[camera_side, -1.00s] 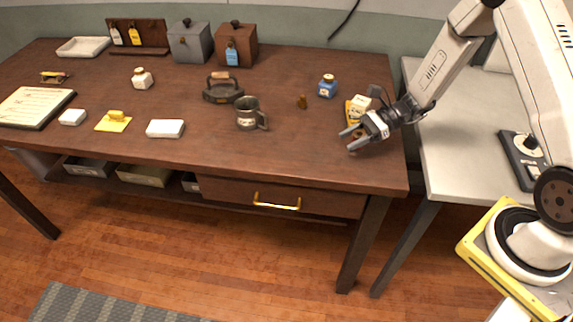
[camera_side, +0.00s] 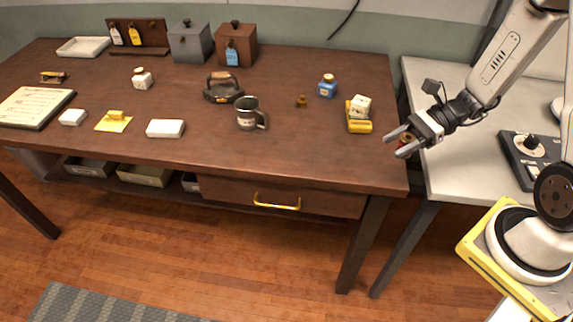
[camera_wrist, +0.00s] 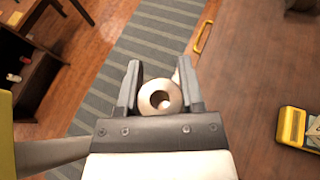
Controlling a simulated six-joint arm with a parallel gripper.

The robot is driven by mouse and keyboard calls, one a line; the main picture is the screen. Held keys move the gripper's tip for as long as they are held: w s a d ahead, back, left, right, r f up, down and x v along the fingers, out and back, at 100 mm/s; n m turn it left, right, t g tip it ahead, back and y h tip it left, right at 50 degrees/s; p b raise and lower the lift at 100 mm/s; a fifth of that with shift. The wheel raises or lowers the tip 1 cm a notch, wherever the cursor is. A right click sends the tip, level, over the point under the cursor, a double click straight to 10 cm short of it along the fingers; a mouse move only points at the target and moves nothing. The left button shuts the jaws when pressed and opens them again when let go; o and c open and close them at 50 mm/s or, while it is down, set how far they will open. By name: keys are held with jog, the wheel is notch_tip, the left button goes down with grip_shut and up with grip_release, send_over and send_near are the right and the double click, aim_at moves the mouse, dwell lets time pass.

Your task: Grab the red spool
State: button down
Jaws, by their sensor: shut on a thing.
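The red spool (camera_side: 406,138) is between the fingers of my gripper (camera_side: 396,144) in the side view, with only a little of its red and wooden colour showing. In the wrist view the spool (camera_wrist: 148,96) is seen end-on as a pale round flange with a dark centre hole. The fingers of my gripper (camera_wrist: 159,68) are closed against its two sides. My gripper appears raised, near the right edge of the brown table. The spool's wound middle is mostly hidden.
A yellow object (camera_side: 359,127) with a white labelled block (camera_side: 360,104) stands near the table's right edge. A grey side table (camera_side: 440,170) stands at right.

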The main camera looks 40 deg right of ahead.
jog(key=shift+s+r, duration=0.1)
jog(key=shift+s, duration=0.15)
jog(key=shift+w, duration=0.1)
dwell(0.4)
